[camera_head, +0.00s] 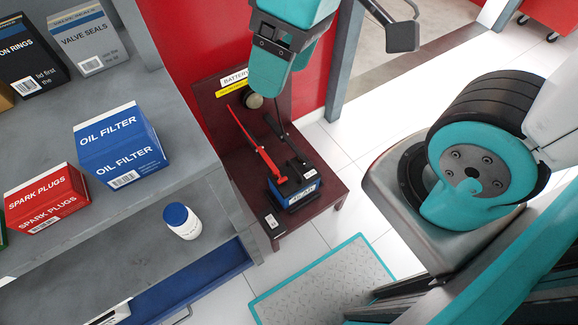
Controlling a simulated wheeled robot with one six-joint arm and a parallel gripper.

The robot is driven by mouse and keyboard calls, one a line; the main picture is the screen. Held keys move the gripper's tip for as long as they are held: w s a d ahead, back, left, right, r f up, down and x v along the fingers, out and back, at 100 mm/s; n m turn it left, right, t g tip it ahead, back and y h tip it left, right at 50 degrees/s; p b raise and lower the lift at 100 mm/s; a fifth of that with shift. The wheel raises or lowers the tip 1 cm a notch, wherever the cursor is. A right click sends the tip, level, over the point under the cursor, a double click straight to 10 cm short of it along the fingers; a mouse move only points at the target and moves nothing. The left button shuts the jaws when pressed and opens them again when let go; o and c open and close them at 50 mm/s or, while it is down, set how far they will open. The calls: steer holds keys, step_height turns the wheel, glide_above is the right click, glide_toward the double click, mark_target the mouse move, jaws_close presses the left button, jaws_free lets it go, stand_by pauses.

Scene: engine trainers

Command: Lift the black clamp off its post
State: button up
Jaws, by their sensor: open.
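The black clamp (287,140) is a long dark lever-shaped piece on the battery (296,190), a blue and black box on a dark red stand. Its lower end is at the right side of the battery top. I cannot make out the post under it. A red clamp (257,145) lies to its left on the same battery. My gripper (283,82), teal with dark fittings, is at the top middle, above and apart from the clamps. It is open and I see nothing held in it.
The stand (325,190) has a back board with a battery label (233,79) and a round knob (253,100). A grey shelf (120,215) at left holds boxes and a white bottle (182,222). A teal-edged plate (325,280) lies on the floor in front.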

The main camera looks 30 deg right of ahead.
steer(key=w+d+f+m+h+b, duration=0.1)
steer(key=w+d+f+b, duration=0.25)
steer(key=f+b, duration=0.35)
steer(key=w+d+f+m+b, duration=0.15)
steer(key=w+f+b, duration=0.35)
steer(key=f, duration=0.5)
steer(key=w+d+f+m+h+b, duration=0.1)
steer(key=w+d+f+b, duration=0.2)
steer(key=w+f+b, duration=0.4)
steer(key=m+h+b, duration=0.2)
steer(key=m+b, duration=0.1)
steer(key=b, duration=1.3)
glide_toward(305, 161)
step_height(305, 161, down, 9)
steer(key=b, duration=0.7)
steer(key=shift+w+r, duration=0.1)
steer(key=shift+r, duration=0.1)
